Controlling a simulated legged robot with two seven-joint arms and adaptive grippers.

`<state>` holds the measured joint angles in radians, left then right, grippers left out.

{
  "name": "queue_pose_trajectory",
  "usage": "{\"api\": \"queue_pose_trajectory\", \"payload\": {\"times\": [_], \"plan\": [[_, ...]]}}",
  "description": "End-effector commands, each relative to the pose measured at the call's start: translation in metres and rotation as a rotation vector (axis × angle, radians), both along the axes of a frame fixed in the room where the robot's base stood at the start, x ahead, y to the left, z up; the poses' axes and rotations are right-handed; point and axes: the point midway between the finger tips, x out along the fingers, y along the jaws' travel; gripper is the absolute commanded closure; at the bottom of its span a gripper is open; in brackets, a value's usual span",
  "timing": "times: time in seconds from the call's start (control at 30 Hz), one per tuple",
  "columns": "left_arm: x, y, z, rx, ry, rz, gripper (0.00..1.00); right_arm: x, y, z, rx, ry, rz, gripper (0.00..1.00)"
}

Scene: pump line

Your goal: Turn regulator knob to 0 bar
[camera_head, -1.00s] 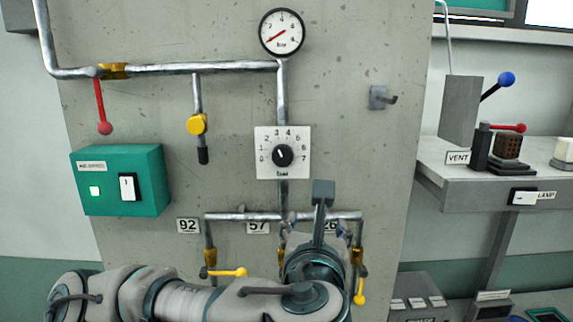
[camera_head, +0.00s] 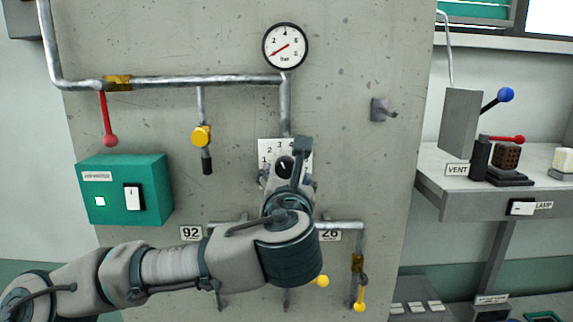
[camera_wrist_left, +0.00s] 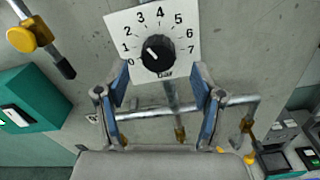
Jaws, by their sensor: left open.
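The regulator knob (camera_head: 284,165) is black and round, on a white dial plate (camera_wrist_left: 112,25) numbered up to 7. In the wrist view the knob (camera_wrist_left: 157,52) shows whole, its white mark pointing up-left, roughly towards 2. My left gripper (camera_wrist_left: 159,88) is open and empty. Its two blue-lined fingers stand apart just below the knob, one to each side, not around it in the picture. In the head view my left gripper (camera_head: 286,184) and wrist cover the lower dial. The gauge (camera_head: 285,46) above has a red needle pointing lower left. My right gripper is not in view.
A pipe (camera_head: 200,81) runs above, with a red lever (camera_head: 107,120) and a yellow valve (camera_head: 201,136). A green switch box (camera_head: 125,190) is at left, a wall hook (camera_head: 383,109) at right. Lower pipes with yellow-handled valves (camera_head: 359,299) lie behind my arm.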

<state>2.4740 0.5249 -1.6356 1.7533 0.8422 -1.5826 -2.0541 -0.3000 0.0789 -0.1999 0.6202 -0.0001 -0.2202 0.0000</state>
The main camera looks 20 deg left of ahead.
Motion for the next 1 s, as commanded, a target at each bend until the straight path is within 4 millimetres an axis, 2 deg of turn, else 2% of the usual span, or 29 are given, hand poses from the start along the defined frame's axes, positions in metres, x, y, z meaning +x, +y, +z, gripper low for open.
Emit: {"api": "queue_pose_trajectory", "payload": {"times": [0.1,0.23,0.6,0.83,1.0], "plan": [[0.019,0.006,0.002,0.000,0.000,0.002,0.32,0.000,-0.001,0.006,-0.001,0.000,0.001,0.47],[0.032,0.009,0.001,0.000,0.001,0.001,0.32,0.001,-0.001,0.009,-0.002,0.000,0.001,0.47],[0.037,0.011,0.000,0.000,-0.001,-0.001,0.32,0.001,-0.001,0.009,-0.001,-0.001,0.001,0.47],[0.037,0.010,0.000,0.000,0.000,-0.001,0.90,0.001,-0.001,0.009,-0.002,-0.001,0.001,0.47],[0.037,0.010,-0.001,-0.002,0.000,-0.001,0.92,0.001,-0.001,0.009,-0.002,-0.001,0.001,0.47]]}}
